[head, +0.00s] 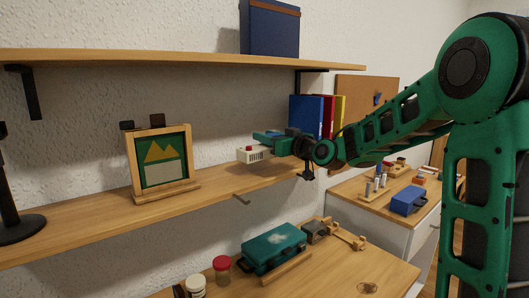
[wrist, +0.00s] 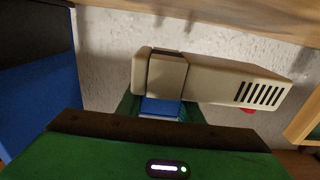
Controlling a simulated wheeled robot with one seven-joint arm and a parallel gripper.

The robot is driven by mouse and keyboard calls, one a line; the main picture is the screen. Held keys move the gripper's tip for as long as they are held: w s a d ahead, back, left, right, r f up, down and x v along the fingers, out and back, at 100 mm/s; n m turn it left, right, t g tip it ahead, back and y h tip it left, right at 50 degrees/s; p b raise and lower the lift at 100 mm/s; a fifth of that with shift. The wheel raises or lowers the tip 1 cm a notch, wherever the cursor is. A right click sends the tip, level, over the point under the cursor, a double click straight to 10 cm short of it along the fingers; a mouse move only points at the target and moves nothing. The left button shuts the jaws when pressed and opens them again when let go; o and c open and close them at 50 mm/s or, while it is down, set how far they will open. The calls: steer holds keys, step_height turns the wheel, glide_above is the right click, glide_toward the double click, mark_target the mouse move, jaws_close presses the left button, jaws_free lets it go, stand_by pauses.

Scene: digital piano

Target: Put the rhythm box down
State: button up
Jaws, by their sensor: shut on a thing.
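The rhythm box (head: 251,154) is a small cream box with dark slots and a red spot. It also shows in the wrist view (wrist: 222,80), with the slots at its right end and a red part under its edge. My gripper (head: 269,145) is shut on it. In the head view the box is at the lower wall shelf (head: 220,186), near its middle. I cannot tell whether the box touches the shelf or is held above it. The fingertips are mostly hidden by the box and the gripper body.
A framed mountain picture (head: 162,162) stands on the lower shelf to the left. Blue, red and yellow binders (head: 308,113) stand to the right behind my arm. The upper shelf (head: 180,60) hangs above. The shelf between picture and box is bare. A teal case (head: 272,247) lies on the table below.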

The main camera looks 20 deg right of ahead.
steer(key=shift+f, duration=2.05)
steer(key=o, duration=1.2)
steer(key=v, duration=1.2)
steer(key=shift+d, duration=0.1)
